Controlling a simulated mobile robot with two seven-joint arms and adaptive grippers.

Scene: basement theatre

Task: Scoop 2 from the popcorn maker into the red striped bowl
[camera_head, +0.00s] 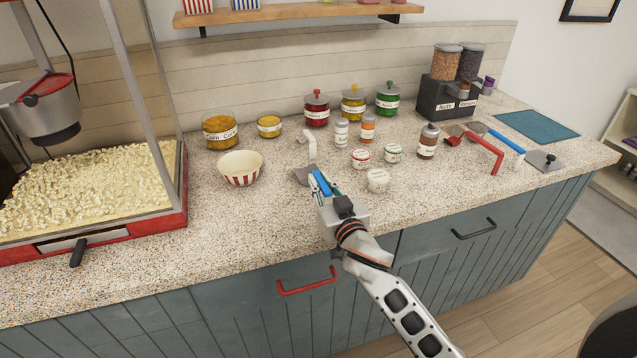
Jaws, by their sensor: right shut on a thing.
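The popcorn maker (175,210) stands at the left with popcorn (90,190) heaped in its tray. The red striped bowl (240,170), white inside, stands upright on the counter just right of it; no popcorn shows in it. My right gripper (320,182) is over the counter, right of the bowl and apart from it. My left gripper is not in view.
Jars (220,132) and lidded pots line the back. Small tubs (378,181) and a brown bottle (428,141) stand right of my gripper. Farther right lie red-handled (485,150) and blue-handled (507,142) tools. The counter front between popcorn maker and gripper is clear.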

